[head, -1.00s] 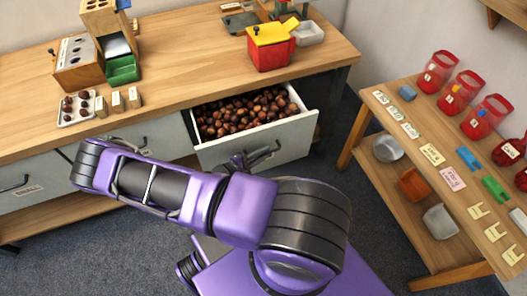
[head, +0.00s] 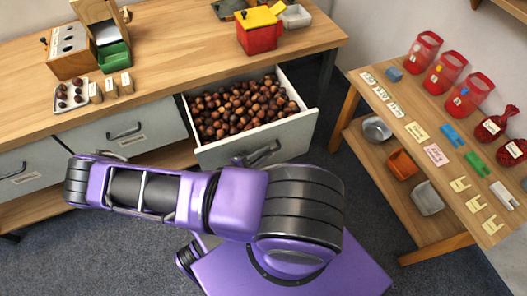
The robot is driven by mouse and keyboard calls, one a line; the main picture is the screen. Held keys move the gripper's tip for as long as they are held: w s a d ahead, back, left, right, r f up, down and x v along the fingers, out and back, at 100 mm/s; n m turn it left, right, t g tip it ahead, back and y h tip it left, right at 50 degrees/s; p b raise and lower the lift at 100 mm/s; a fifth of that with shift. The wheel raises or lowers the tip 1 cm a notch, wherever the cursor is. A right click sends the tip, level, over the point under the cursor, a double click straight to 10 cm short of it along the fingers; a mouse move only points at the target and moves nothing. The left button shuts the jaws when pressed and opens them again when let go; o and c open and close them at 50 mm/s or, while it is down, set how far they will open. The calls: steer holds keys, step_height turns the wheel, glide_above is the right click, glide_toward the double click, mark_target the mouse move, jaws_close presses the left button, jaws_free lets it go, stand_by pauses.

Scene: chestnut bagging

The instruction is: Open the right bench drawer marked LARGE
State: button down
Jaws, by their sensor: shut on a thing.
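The right bench drawer (head: 290,137) is pulled well out, and its inside is full of brown chestnuts (head: 245,107). Its dark handle (head: 268,149) is on the grey front. My gripper (head: 250,160) is at this handle and shut on it, mostly hidden behind my purple arm. The drawer's label is hidden, so I cannot read its marking.
The middle drawer (head: 95,137) and left drawer (head: 20,172) are shut. On the bench (head: 190,62) stand a wooden dispenser (head: 70,52), a chestnut tray (head: 57,102) and a red-yellow box (head: 258,36). A side table (head: 400,95) with red bags is at the right.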

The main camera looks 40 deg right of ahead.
steer(key=c, duration=0.9)
jaws_free()
steer(key=shift+a, duration=0.1)
steer(key=v, duration=1.7)
steer(key=shift+a+r, duration=0.1)
steer(key=shift+r, duration=0.1)
